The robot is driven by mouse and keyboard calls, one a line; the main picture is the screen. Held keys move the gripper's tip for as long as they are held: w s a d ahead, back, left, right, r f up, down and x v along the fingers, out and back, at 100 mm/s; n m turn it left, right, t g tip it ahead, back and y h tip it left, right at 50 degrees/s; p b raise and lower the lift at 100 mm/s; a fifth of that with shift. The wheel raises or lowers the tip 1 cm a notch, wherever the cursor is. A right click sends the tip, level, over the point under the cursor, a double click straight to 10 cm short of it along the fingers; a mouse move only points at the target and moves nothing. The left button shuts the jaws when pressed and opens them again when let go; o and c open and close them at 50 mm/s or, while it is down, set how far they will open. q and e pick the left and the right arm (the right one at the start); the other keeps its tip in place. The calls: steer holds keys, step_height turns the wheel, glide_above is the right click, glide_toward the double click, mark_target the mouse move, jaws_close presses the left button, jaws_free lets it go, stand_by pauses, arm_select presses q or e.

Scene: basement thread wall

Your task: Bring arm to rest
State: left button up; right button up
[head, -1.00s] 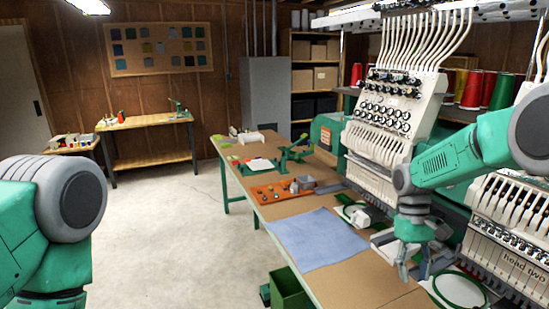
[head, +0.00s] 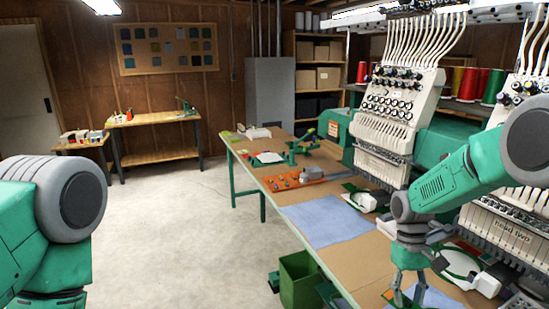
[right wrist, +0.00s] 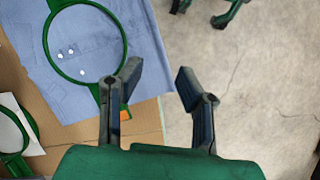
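My right arm (head: 455,182) reaches in from the right in the head view. Its right gripper (head: 408,296) points down over the near part of the table. In the right wrist view, the right gripper (right wrist: 160,75) has its fingers wide apart, with nothing between them. A blue cloth (right wrist: 145,30) with a green hoop (right wrist: 45,40) on it lies below and to the left of the fingers; bare floor shows to the right. My left arm (head: 50,220) shows at the left edge of the head view; its gripper is out of the picture.
The long table (head: 275,191) carries a blue cloth (head: 322,221) and an orange tray (head: 286,181). Embroidery heads (head: 395,105) stand close behind and beside the right arm. A green bin (head: 300,283) stands by the table's front edge. The concrete floor (head: 180,235) at left is clear.

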steer(key=s+a+f+t+b, duration=0.1)
steer(key=s+a+f+b, duration=0.25)
steer(key=s+f, duration=0.5)
steer(key=s+a+f+t+b, duration=0.15)
steer(key=s+f+b, duration=0.3)
steer(key=f, duration=0.75)
steer(key=s+d+f+t+b, duration=0.1)
steer(key=s+f+b, duration=0.2)
steer(key=s, duration=0.7)
steer(key=s+d+f+t+b, duration=0.1)
steer(key=s+f+b, duration=0.3)
steer(key=s, duration=0.6)
steer(key=shift+s+f, duration=0.25)
steer(key=shift+f, duration=0.85)
